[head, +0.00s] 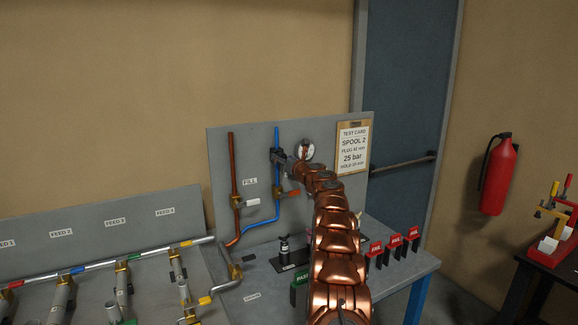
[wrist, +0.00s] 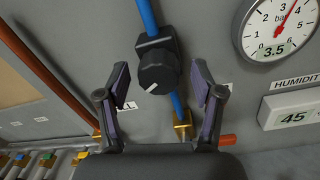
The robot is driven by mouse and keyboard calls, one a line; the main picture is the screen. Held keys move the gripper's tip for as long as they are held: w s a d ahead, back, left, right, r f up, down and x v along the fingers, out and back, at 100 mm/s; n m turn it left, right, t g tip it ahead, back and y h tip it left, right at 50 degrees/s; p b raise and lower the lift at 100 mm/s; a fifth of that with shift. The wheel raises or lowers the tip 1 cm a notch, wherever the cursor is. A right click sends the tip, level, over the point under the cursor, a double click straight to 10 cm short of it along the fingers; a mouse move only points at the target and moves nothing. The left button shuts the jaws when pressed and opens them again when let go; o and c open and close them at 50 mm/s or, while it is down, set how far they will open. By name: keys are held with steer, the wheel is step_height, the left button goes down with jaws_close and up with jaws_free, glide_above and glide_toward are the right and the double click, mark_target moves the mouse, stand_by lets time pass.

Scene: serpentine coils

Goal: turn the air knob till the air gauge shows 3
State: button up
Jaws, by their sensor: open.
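The air knob (wrist: 156,74) is a black round knob on the blue pipe in the wrist view, with a white mark pointing to the lower left. My gripper (wrist: 161,84) is open, its two fingers apart on the left and right of the knob with gaps on both sides. The air gauge (wrist: 276,30) is a white round dial marked bar at the upper right, with a red needle; its digits read 3.5. In the head view, my gripper (head: 281,158) is at the board, just left of the gauge (head: 306,149); the knob is mostly hidden there.
A humidity display (wrist: 295,118) reading 45 is below the gauge. A copper pipe (head: 233,170) runs left of the blue pipe (head: 277,205). An orange-red lever (head: 291,193) is below my gripper. A test card (head: 353,148) hangs at right; red FAIL signs (head: 395,241) stand on the bench.

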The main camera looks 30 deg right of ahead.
steer(key=s, duration=1.1)
steer(key=shift+s+a+f, duration=0.15)
steer(key=shift+s+a, duration=0.2)
stand_by(0.3)
stand_by(0.3)
